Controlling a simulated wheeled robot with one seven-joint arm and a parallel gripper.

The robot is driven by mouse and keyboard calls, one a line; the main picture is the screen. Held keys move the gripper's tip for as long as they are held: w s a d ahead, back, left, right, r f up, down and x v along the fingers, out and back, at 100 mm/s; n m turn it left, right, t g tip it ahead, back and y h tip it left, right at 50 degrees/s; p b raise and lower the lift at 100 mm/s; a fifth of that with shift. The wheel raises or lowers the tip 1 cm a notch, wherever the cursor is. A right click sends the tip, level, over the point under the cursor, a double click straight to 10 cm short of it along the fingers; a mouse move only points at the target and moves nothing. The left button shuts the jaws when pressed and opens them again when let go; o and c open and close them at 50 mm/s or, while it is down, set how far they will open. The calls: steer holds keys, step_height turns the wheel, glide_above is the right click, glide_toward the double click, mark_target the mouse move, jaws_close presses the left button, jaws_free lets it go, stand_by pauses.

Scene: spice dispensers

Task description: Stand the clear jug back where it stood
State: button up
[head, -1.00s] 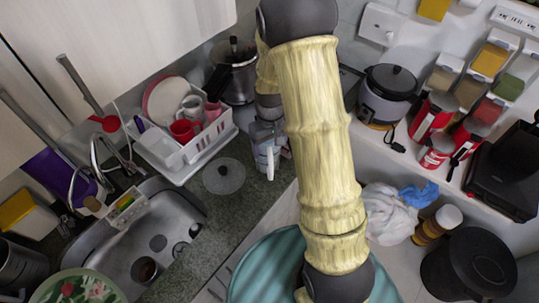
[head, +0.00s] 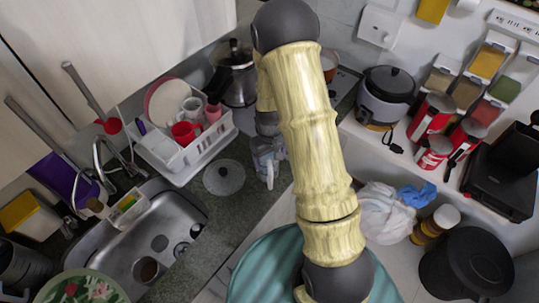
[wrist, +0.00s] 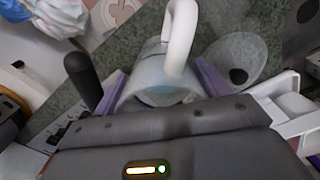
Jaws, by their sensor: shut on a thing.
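The clear jug (head: 264,162) with a white handle is at the counter's edge in the head view, right of the glass lid. In the wrist view the jug (wrist: 150,80) sits between the two purple fingers of my gripper (wrist: 162,84), which is shut on it. Its handle (wrist: 180,35) points away from the gripper body. The arm hides part of the jug in the head view. I cannot tell whether its base touches the counter.
A glass lid (head: 224,177) lies on the counter (head: 238,207) close left of the jug. A white dish rack (head: 190,162) with cups and plates and a metal pot (head: 238,80) stand behind. The sink (head: 160,240) is at lower left.

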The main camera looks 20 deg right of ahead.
steer(key=shift+f, duration=0.15)
steer(key=o, duration=1.3)
steer(key=shift+c, duration=0.2)
step_height(320, 180, up, 12)
steer(key=b, duration=0.3)
steer(key=shift+r+b, duration=0.2)
steer(key=shift+b, duration=0.15)
steer(key=shift+w, duration=0.1)
